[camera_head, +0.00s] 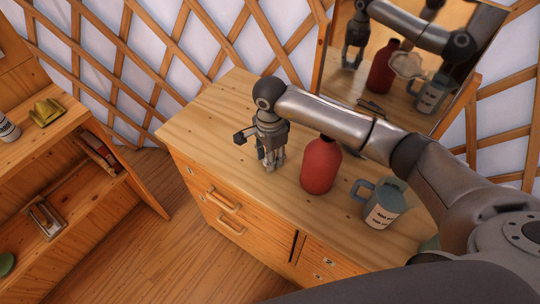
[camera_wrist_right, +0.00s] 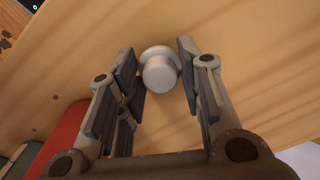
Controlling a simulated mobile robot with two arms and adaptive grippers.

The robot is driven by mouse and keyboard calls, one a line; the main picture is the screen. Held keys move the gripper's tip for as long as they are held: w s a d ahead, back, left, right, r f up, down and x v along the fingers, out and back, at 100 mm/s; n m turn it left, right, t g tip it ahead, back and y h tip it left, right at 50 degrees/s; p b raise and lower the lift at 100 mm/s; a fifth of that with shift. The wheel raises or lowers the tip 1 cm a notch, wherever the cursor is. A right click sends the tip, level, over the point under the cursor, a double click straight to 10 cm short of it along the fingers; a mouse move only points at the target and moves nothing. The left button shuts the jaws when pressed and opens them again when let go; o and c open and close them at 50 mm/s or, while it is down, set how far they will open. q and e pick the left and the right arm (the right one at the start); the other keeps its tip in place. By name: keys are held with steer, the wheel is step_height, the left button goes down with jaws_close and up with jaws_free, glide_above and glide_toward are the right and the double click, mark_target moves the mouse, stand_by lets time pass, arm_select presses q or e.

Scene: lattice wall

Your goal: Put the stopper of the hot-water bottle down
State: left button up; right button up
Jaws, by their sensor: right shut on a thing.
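The stopper (camera_wrist_right: 160,72) is a small pale-grey piece with a wider round flange. It sits between the fingertips of my right gripper (camera_wrist_right: 161,70) in the right wrist view. In the head view my right gripper (camera_head: 271,162) points down at the chest top, left of the red hot-water bottle (camera_head: 321,166), and is shut on the stopper. Its fingers hide the stopper there. The fingertips are at or just above the wood; I cannot tell whether the stopper touches it. The bottle stands upright; its top is partly behind my arm. My left gripper is not in view.
A blue-grey mug (camera_head: 384,207) with lettering stands right of the bottle. A mirror (camera_head: 465,92) leans at the back and reflects the arm and bottle. The wooden chest top (camera_head: 205,118) is clear left of my gripper. A shelf unit (camera_head: 75,133) stands at the left.

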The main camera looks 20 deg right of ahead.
steer(key=shift+f, duration=0.65)
steer(key=shift+f, duration=0.1)
steer(key=shift+f, duration=0.15)
steer(key=o, duration=1.1)
steer(key=shift+o, duration=0.2)
